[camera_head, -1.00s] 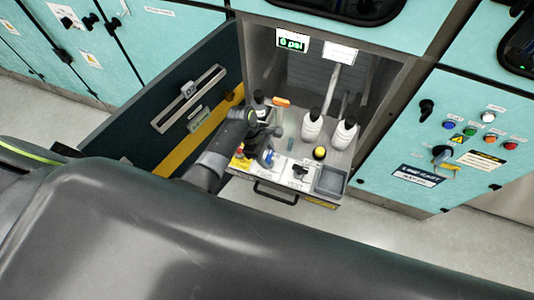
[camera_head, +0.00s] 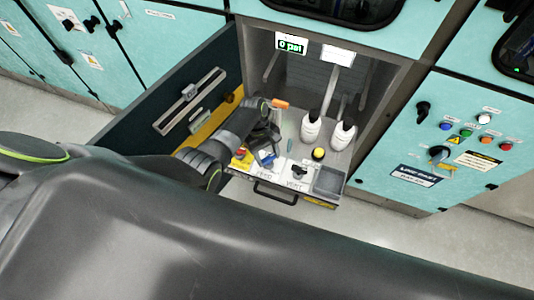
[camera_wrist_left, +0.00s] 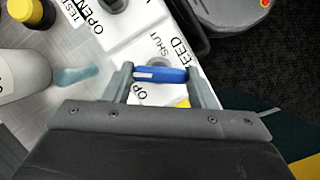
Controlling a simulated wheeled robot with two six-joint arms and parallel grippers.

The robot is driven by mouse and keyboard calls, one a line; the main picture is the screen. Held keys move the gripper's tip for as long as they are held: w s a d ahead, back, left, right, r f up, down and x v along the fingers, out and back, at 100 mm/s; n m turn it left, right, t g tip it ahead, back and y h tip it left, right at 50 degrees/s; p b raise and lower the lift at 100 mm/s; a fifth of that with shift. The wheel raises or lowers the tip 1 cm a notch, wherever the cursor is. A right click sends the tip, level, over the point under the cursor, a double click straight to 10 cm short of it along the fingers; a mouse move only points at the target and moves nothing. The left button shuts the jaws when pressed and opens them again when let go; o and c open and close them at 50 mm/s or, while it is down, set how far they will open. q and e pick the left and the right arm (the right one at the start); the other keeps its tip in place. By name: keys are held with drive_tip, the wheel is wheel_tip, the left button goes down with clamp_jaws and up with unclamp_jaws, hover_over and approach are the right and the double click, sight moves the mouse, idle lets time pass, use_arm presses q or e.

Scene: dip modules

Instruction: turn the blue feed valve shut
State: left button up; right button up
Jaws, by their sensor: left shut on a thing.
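The blue feed valve handle (camera_head: 266,158) is on a white labelled plate at the front of the drawer. In the left wrist view the blue handle (camera_wrist_left: 160,74) lies crosswise between my finger tips, one at each end. The words SHUT and FEED show above it, and a partly hidden OP below it. My left gripper (camera_head: 264,147) reaches down over the valve; in the wrist view the gripper (camera_wrist_left: 160,80) is shut on the handle. The arm and fingers hide part of the plate. My right gripper is not in view.
A black vent knob (camera_head: 299,172) and a grey tray (camera_head: 328,180) sit right of the valve. A yellow-capped bottle (camera_head: 318,154), two white bottles (camera_head: 311,128) and an orange-topped item (camera_head: 280,104) stand behind. A display (camera_head: 291,44) reads 0 psi. The open door (camera_head: 170,85) is left.

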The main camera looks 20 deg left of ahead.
use_arm(q)
drive_tip(key=m+y, duration=0.1)
drive_tip(key=m, duration=0.2)
drive_tip(key=m+g, duration=0.1)
drive_tip(key=m, duration=0.1)
drive_tip(key=shift+w+d+m+y, duration=0.1)
drive_tip(key=shift+d+m+y, duration=0.05)
drive_tip(key=shift+m+y, duration=0.25)
drive_tip(key=m+y, duration=0.1)
drive_tip(key=m, duration=0.3)
drive_tip(key=shift+d+m+g+y, duration=0.1)
drive_tip(key=shift+m+g+y, duration=0.2)
drive_tip(key=shift+m+y, duration=0.1)
drive_tip(key=o, duration=1)
